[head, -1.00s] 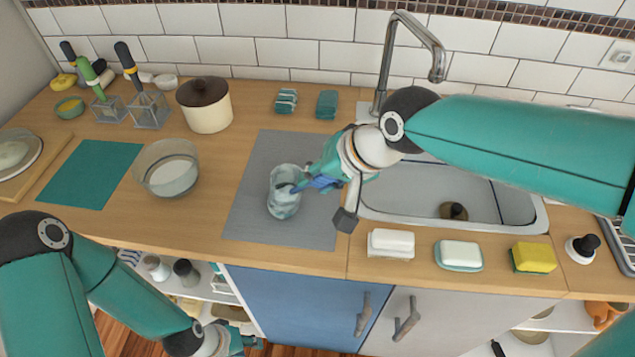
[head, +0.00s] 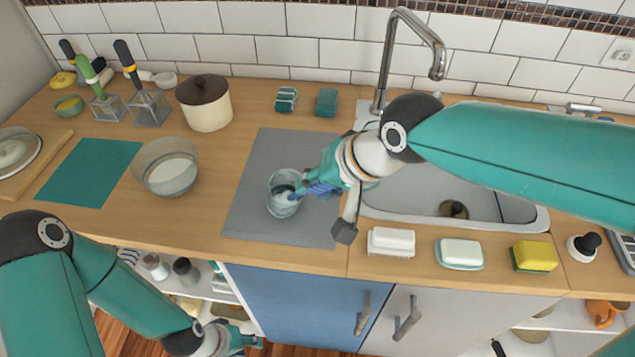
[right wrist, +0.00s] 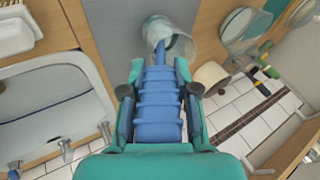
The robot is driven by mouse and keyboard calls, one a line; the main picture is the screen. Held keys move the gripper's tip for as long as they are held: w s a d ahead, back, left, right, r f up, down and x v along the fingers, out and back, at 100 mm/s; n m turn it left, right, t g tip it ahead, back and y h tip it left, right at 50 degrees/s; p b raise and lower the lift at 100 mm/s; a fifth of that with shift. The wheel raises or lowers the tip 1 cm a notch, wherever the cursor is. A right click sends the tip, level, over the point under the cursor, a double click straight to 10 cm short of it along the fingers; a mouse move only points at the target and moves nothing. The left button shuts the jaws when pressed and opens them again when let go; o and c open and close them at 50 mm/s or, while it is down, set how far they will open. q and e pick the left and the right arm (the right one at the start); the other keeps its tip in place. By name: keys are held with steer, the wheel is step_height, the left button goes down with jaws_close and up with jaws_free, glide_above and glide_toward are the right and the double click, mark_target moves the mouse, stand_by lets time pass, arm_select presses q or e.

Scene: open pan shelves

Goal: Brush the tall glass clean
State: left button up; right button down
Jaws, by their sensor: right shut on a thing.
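The clear glass (head: 279,207) stands on the grey mat (head: 262,160) left of the sink, and shows at the top of the right wrist view (right wrist: 182,48). My right gripper (head: 330,176) is shut on the ribbed blue handle of a brush (right wrist: 160,105). The brush is tilted, and its dark head is inside the glass, partly hidden by the glass wall. My right gripper stays outside the glass, just to its right. My left gripper (head: 240,342) hangs low in front of the cabinets, and its fingers are too unclear to tell their opening.
The sink (head: 425,205) with its tap (head: 437,60) lies right of the mat. A bowl (head: 166,172), a lidded pot (head: 204,104) and a teal mat (head: 90,170) stand to the left.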

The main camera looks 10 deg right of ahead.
steer(key=shift+w+d, duration=0.3)
steer(key=shift+w, duration=0.65)
steer(key=shift+s+a, duration=0.3)
steer(key=shift+s, duration=0.65)
steer(key=shift+w, duration=0.1)
steer(key=shift+w+d, duration=0.3)
steer(key=shift+w, duration=0.55)
steer(key=shift+s, duration=0.1)
steer(key=shift+s+a, duration=0.3)
steer(key=shift+s, duration=0.55)
